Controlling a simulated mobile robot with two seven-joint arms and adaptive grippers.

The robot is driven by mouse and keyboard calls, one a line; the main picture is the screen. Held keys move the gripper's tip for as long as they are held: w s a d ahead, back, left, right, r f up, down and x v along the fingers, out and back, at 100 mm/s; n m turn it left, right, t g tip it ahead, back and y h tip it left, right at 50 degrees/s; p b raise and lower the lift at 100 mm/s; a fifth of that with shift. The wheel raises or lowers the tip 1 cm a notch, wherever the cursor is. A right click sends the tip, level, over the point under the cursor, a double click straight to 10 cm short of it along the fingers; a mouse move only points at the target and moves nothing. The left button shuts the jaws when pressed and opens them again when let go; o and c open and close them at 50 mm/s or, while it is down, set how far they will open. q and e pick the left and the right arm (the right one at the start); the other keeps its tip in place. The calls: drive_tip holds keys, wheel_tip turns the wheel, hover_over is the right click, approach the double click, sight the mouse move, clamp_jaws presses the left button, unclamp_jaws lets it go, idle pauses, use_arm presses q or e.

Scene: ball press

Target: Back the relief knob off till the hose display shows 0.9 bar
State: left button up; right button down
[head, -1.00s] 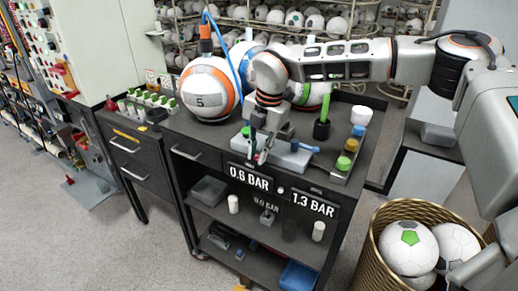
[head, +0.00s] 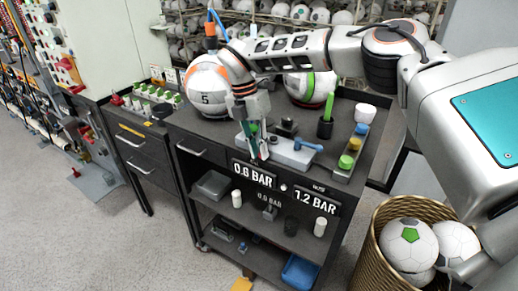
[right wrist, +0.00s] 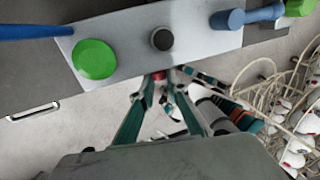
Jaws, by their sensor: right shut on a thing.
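My right gripper (head: 257,153) points down at the front edge of a grey valve block (head: 292,153) on the cart top. In the right wrist view its teal-sided fingers (right wrist: 158,86) are shut on a small red knob (right wrist: 158,75) at the block's edge. The fingers mostly hide the knob. A green knob (right wrist: 94,59) and a black knob (right wrist: 162,39) sit on the block, with a blue handle (right wrist: 245,17) at the right. The right display (head: 317,202) reads 1.2 BAR; its small label is unreadable. The left display (head: 254,174) reads 0.6 BAR. My left gripper is not visible.
A ball marked 5 (head: 207,98) stands behind the gripper, with a second ball (head: 309,88) to its right. A tray of coloured caps (head: 337,173) lies at the cart's right edge. A wicker basket (head: 372,250) of balls stands on the floor at front right.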

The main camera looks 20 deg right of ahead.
drive_tip(key=c, duration=2.2)
unclamp_jaws()
drive_tip(key=shift+c, duration=0.2)
drive_tip(key=v, duration=1.2)
